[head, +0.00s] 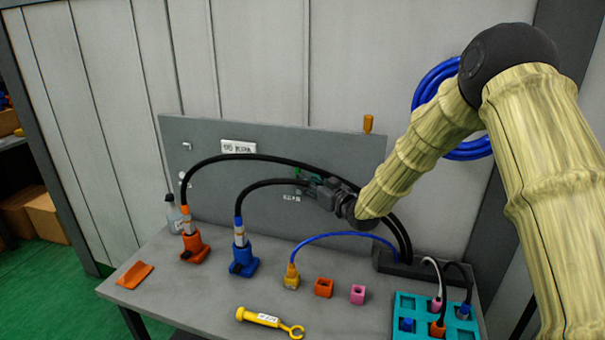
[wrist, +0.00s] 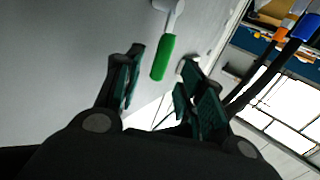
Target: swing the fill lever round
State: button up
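The fill lever (wrist: 163,57) shows in the wrist view with a green grip and a pale grey arm, against the grey panel (wrist: 60,60). In the head view my gripper (head: 308,183) is at the panel (head: 220,135), and a bit of green shows beside it; the lever is mostly hidden there. In the wrist view my gripper (wrist: 160,75) is open. The green grip appears between the two fingertips and slightly beyond them, with gaps on both sides. I cannot tell how far ahead of the fingertips it is.
Black hoses arch across the panel from an orange connector (head: 194,245) and a blue connector (head: 242,260), passing close to my gripper. The bench (head: 190,300) also holds a yellow tagged tool (head: 262,318), small coloured blocks and a teal tray (head: 400,300).

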jog(key=shift+p+x, duration=0.5)
jog(key=shift+x, duration=1.45)
jog(key=shift+s, duration=0.1)
grip_shut()
